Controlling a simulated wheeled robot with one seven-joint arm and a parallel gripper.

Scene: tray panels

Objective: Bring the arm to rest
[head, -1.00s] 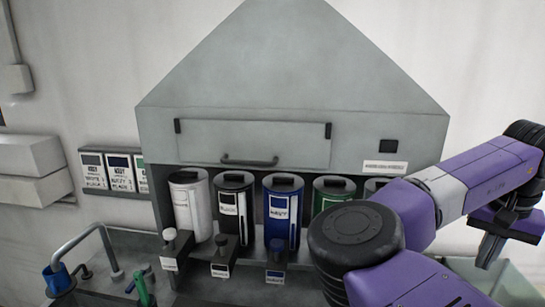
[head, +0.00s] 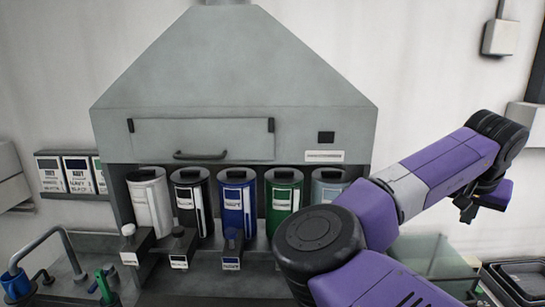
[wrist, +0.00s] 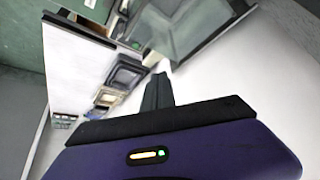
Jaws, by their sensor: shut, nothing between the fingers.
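My purple arm (head: 445,172) reaches up and to the right across the right half of the head view. My gripper (head: 466,212) hangs at its end, in front of the bare wall and right of the grey hood. It is shut and holds nothing. In the wrist view the closed dark fingers (wrist: 157,92) stand together above the purple gripper housing. They touch nothing that I can see.
A grey hood (head: 230,85) stands over several labelled canisters, among them a blue one (head: 236,205) and a green one (head: 284,200). A clear bin (head: 430,258) and a black tray (head: 515,280) lie low at the right. A sink tap (head: 50,240) is at left.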

